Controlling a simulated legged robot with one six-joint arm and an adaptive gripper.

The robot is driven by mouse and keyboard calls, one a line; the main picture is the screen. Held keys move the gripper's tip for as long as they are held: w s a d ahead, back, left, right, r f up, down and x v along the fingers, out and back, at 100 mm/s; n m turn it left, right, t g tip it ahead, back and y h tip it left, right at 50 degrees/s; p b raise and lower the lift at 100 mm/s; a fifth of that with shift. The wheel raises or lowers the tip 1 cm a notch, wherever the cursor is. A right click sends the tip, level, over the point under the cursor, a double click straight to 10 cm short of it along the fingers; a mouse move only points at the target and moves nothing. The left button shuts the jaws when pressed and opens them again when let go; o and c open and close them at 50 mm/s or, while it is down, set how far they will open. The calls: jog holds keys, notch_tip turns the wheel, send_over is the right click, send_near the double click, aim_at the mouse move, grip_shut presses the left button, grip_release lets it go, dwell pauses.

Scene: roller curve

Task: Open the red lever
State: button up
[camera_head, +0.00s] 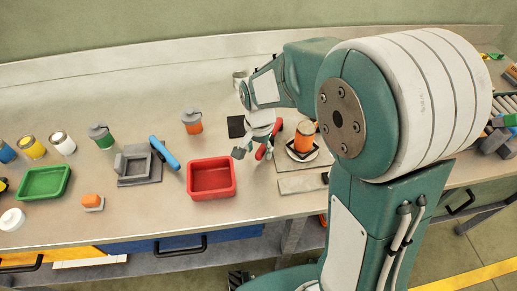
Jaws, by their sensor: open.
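The red lever (277,126) is on the worktop near the middle of the view, partly hidden by my gripper. Another red part of it shows lower down, beside a fingertip. My gripper (254,150) is open and reaches down at the lever, with one finger to the left and the other close to the red part. I cannot tell whether they touch. The lever's base is mostly hidden behind my gripper.
A red tray (232,187) stands just left and in front of my gripper. An orange can on a plate (316,153) is close on the right. A blue lever (164,153) on a grey base and a green tray (22,190) are farther left.

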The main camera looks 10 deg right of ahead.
notch_tip(320, 180, up, 12)
dwell(0.4)
jog(key=shift+a+f, duration=0.1)
dwell(0.6)
jog(key=s+d+r+n+t, duration=0.2)
jog(key=s+d+n, duration=0.1)
jog(key=s, duration=0.5)
jog(key=s+d+r+n+t, duration=0.2)
jog(key=s+d+n+t, duration=0.1)
jog(key=s, duration=0.6)
jog(key=shift+d+n+t, duration=0.3)
jog(key=shift+d+n, duration=0.3)
jog(key=shift+d, duration=0.35)
